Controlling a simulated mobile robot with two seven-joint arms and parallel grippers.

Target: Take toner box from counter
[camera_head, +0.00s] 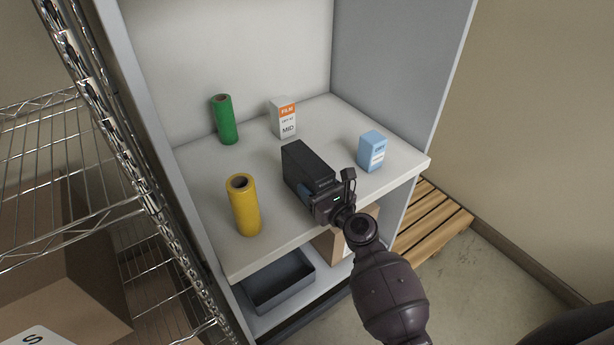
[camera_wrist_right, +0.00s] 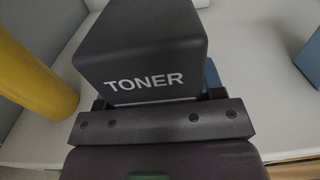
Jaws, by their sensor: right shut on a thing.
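The toner box (camera_head: 306,165) is a dark grey box on the white counter (camera_head: 270,217), near its front middle. In the right wrist view the toner box (camera_wrist_right: 142,48) shows the word TONER on its face. My right gripper (camera_head: 322,195) is shut on the toner box from the front; it also shows in the right wrist view (camera_wrist_right: 160,105). The fingertips are largely hidden by the box. I cannot tell whether the box touches the counter or is slightly above it. My left gripper is not in view.
A yellow roll (camera_head: 244,207) stands left of the toner box. A green roll (camera_head: 224,120) and a white-orange film box (camera_head: 284,118) stand behind. A blue box (camera_head: 372,151) stands to the right. A wire rack (camera_head: 150,200) is at left, a wooden pallet (camera_head: 432,215) at right.

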